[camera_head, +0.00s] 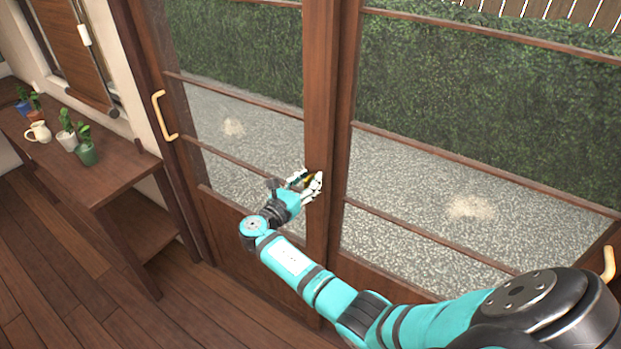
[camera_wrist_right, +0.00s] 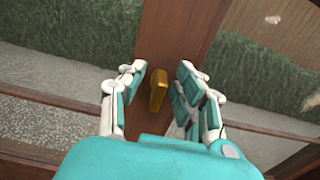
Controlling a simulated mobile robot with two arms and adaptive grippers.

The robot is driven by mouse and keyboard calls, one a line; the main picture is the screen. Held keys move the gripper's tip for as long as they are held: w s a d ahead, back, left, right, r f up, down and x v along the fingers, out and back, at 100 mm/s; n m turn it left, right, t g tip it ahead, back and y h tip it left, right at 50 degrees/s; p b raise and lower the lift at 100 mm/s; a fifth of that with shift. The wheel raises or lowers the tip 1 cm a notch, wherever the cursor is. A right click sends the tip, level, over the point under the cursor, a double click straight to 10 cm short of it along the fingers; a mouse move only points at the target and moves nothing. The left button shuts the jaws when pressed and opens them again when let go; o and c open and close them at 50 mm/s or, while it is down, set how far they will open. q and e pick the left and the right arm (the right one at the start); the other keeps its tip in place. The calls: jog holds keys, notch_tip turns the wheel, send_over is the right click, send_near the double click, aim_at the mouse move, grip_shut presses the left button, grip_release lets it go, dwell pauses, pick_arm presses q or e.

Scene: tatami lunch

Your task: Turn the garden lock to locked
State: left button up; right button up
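The garden lock (camera_wrist_right: 158,90) is a small gold piece on the brown wooden post between the glass door panels. In the right wrist view it stands nearly upright, tilted slightly. My right gripper (camera_wrist_right: 158,92) is open, with its white and teal fingers on either side of the lock and a visible gap on each side. In the head view my right gripper (camera_head: 309,181) is at the middle post (camera_head: 320,120), and only a bit of yellow shows between its fingers. My left gripper is not in view.
Gold door handles are at the left (camera_head: 163,116) and right (camera_head: 609,264) of the glass doors. A wooden bench (camera_head: 105,180) with potted plants and a white jug (camera_head: 39,132) stands at the left. The wooden floor between bench and doors is clear.

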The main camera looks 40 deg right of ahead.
jog(key=shift+a, duration=0.1)
jog(key=shift+c, duration=1.3)
grip_shut()
jog(key=shift+m+b, duration=0.4)
jog(key=shift+m, duration=0.2)
jog(key=m+b, duration=1.7)
jog(key=shift+s+d+f, duration=0.25)
jog(key=shift+s+d, duration=0.05)
jog(key=shift+s, duration=0.1)
jog(key=shift+r, duration=0.1)
